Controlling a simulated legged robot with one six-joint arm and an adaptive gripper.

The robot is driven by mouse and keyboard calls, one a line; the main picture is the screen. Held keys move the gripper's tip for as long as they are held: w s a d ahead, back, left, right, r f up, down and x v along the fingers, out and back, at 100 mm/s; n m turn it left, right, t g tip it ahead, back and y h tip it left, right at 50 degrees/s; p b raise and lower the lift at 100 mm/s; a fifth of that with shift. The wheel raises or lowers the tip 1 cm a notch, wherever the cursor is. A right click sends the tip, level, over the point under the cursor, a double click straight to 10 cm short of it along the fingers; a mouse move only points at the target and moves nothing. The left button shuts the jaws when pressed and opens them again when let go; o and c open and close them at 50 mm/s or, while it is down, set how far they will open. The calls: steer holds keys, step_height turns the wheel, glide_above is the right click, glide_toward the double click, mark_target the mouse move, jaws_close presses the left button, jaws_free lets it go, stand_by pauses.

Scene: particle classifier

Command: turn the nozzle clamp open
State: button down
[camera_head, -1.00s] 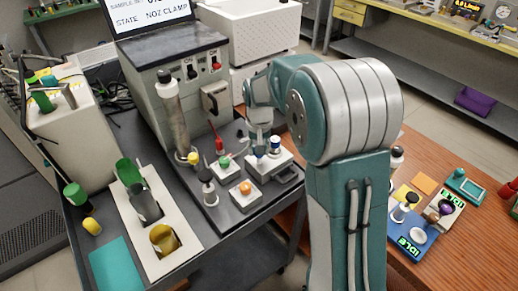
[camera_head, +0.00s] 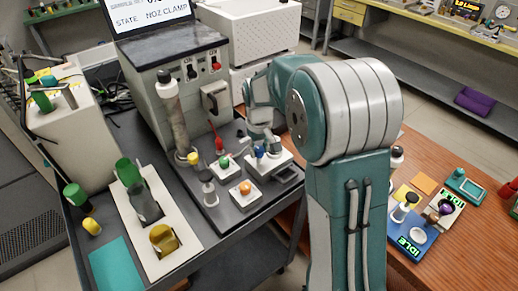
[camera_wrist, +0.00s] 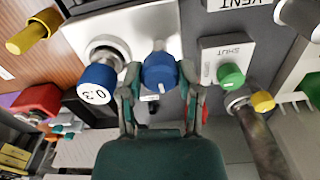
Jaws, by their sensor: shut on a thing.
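A blue knob (camera_wrist: 160,72) with a short white mark stands on a pale block (camera_head: 282,160) at the right of the machine's base plate. I take it for the nozzle clamp. My gripper (camera_wrist: 159,78) is shut on this knob, a finger on each side. In the head view the knob (camera_head: 259,151) shows just below my gripper (camera_head: 262,143).
An orange button (camera_head: 245,188) sits on a white block in front. A bench with a blue IDLE device (camera_head: 412,240) is at the right.

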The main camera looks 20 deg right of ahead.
mark_target(258, 148)
steer(key=shift+f, duration=0.1)
steer(key=shift+c, duration=1.5)
jaws_free()
step_height(258, 148, up, 12)
steer(key=shift+w, duration=0.15)
steer(key=shift+a, duration=0.1)
